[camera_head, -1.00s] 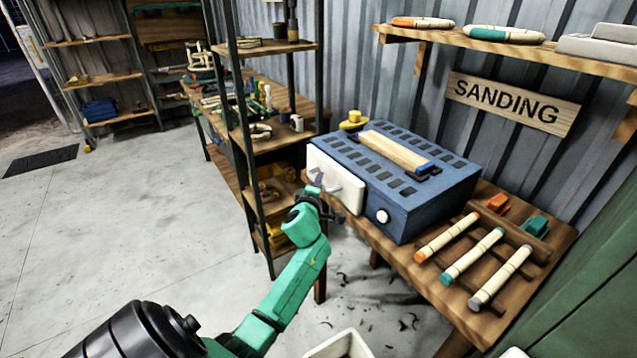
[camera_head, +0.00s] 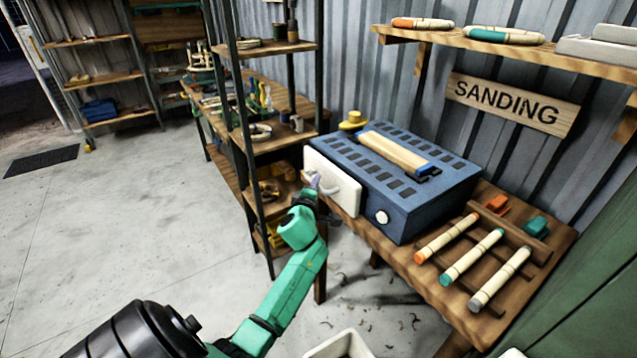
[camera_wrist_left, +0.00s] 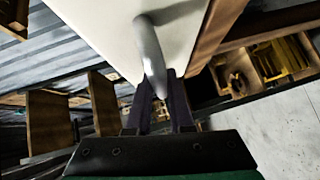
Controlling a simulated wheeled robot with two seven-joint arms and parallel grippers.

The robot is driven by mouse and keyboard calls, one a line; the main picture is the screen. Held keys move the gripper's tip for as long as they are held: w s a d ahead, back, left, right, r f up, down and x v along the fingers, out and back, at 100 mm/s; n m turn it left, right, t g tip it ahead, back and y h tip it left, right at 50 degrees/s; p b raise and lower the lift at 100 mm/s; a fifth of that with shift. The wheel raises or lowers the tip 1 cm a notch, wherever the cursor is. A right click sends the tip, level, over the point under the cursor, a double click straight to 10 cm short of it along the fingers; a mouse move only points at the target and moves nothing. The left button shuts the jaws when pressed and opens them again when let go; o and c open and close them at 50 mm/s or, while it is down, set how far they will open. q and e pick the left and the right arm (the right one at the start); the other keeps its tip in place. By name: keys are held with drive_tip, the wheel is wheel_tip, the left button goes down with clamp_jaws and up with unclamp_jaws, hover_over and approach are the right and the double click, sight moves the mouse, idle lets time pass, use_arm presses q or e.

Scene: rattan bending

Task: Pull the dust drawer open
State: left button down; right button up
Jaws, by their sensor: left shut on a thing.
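The dust drawer's white front (camera_head: 330,182) is on the left end of the blue sanding box (camera_head: 410,185) on the bench. A pale curved handle (camera_head: 328,187) stands out from it. My left gripper (camera_head: 314,188) is at the handle, its fingers partly hidden in the head view. In the left wrist view the white drawer front (camera_wrist_left: 120,32) fills the top, and the dark fingers (camera_wrist_left: 160,100) are shut on the lower end of the curved handle (camera_wrist_left: 150,55). My right gripper is not in view.
A wooden bench (camera_head: 440,275) carries the box and several colour-ended rods (camera_head: 472,256) on its right. A metal-framed shelf (camera_head: 262,145) stands close left of the drawer. A pale bin (camera_head: 340,346) is on the floor in front. Open floor (camera_head: 130,230) lies to the left.

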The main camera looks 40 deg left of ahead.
use_arm(q)
drive_tip(key=s+a+p, duration=0.2)
drive_tip(key=s+p, duration=0.2)
drive_tip(key=s, duration=0.4)
drive_tip(key=s+a+p, duration=0.3)
drive_tip(key=s+p, duration=0.1)
drive_tip(key=s, duration=0.5)
drive_tip(key=shift+s, duration=0.3)
drive_tip(key=shift+a+f, duration=0.1)
drive_tip(key=c, duration=0.8)
unclamp_jaws()
